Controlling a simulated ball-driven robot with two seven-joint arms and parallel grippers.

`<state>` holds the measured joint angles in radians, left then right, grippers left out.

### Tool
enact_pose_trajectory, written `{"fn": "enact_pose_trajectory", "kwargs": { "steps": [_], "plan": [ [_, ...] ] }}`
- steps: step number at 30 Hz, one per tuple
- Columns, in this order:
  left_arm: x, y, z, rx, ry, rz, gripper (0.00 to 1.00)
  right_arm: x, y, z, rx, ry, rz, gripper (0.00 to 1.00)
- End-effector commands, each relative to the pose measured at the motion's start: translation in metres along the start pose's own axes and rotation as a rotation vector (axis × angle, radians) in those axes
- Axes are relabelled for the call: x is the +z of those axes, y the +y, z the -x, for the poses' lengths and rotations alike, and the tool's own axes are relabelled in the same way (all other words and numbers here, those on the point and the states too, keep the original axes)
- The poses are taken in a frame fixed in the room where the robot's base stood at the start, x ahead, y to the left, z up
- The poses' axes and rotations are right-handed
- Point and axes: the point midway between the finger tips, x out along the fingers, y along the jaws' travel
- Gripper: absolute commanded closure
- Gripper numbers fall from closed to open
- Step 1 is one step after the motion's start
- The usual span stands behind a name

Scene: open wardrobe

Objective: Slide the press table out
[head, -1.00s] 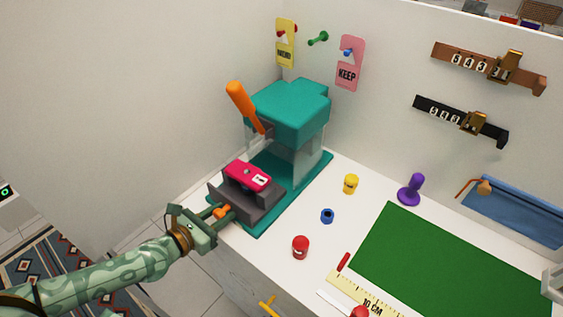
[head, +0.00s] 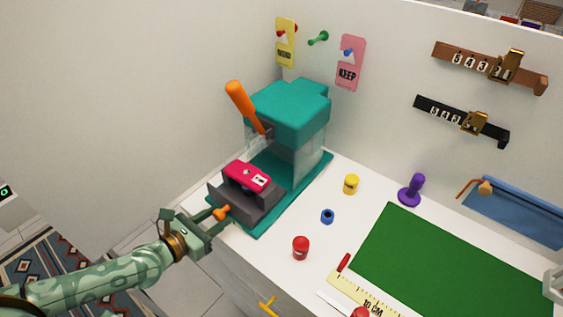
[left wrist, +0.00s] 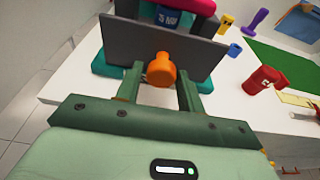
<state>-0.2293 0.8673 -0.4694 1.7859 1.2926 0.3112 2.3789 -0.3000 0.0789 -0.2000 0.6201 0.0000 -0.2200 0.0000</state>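The teal press (head: 290,108) stands at the back left of the white worktop, with its orange lever (head: 240,100) raised. Its grey press table (head: 262,208) sits at the front of the teal base, clear of the press head, and carries a pink block (head: 246,175). An orange knob (head: 222,212) sticks out of the table's front plate. My left gripper (head: 216,215) is open at the knob. In the left wrist view, its fingers stand apart on either side of the knob (left wrist: 160,70), with gaps showing.
Yellow (head: 351,184), blue (head: 327,216) and red (head: 300,247) small pots stand right of the press. A purple stamp (head: 411,190) and a green mat (head: 450,262) lie farther right. A wall is close on the left.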

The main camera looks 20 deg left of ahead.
Motion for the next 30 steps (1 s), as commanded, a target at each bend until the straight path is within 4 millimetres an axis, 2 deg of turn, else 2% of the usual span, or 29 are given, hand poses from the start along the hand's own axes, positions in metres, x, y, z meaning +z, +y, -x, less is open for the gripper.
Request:
{"fn": "enact_pose_trajectory", "kwargs": {
  "steps": [12, 14, 30],
  "plan": [
    [-0.001, 0.000, 0.006, 0.000, 0.000, 0.000, 0.62, 0.001, 0.001, -0.001, 0.001, -0.001, 0.001, 0.64],
    [-0.001, 0.000, 0.006, 0.000, 0.000, 0.000, 0.51, 0.001, 0.001, -0.001, 0.001, -0.001, 0.001, 0.64],
    [-0.005, 0.000, 0.018, 0.000, 0.000, 0.000, 0.51, 0.001, 0.001, -0.003, 0.001, -0.002, 0.001, 0.64]
  ]
}}
